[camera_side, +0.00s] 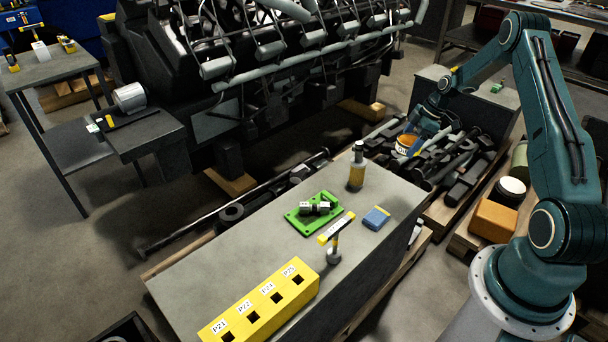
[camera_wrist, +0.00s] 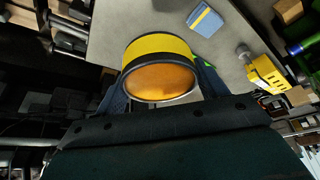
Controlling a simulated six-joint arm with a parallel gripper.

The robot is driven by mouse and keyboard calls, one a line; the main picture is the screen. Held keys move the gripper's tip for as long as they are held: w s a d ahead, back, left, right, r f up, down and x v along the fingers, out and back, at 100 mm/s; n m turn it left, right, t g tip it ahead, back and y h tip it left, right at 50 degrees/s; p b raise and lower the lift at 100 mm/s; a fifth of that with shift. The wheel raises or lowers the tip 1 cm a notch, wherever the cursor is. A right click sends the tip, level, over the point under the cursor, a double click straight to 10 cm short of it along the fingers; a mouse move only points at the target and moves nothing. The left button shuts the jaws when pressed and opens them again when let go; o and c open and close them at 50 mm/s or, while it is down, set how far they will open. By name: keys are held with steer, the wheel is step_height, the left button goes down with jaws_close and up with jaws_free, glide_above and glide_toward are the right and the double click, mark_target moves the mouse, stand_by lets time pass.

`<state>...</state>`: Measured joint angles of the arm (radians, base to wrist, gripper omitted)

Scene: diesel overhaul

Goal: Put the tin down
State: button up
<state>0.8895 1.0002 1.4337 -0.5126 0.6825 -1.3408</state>
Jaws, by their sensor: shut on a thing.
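The tin (camera_side: 406,143) is a short yellow and dark can with an orange top face. In the side view it hangs above the dark metal parts past the bench's far right end. My gripper (camera_side: 411,146) is shut on it. In the wrist view the tin (camera_wrist: 160,72) sits between the two fingers of my gripper (camera_wrist: 158,90), its orange face towards the camera. The grey bench top (camera_side: 225,240) lies to the left of the tin in the side view. The tin is clear of it.
On the bench stand a bottle (camera_side: 356,170), a green tray (camera_side: 300,222) with dark parts, a blue box (camera_side: 376,218), a yellow-topped tool (camera_side: 335,240) and a yellow block (camera_side: 262,305) with square holes. A pallet of metal bars (camera_side: 455,185) lies below the tin. Bare bench remains left of the tray.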

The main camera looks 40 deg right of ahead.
stand_by(0.4)
steer(key=w+a, duration=1.1)
steer(key=a, duration=0.1)
glide_above(222, 263)
steer(key=s, duration=0.1)
steer(key=f, duration=1)
steer(key=d+f, duration=0.1)
steer(key=f, duration=0.4)
steer(key=shift+f, duration=0.4)
steer(key=shift+f, duration=1.9)
steer(key=shift+f, duration=0.15)
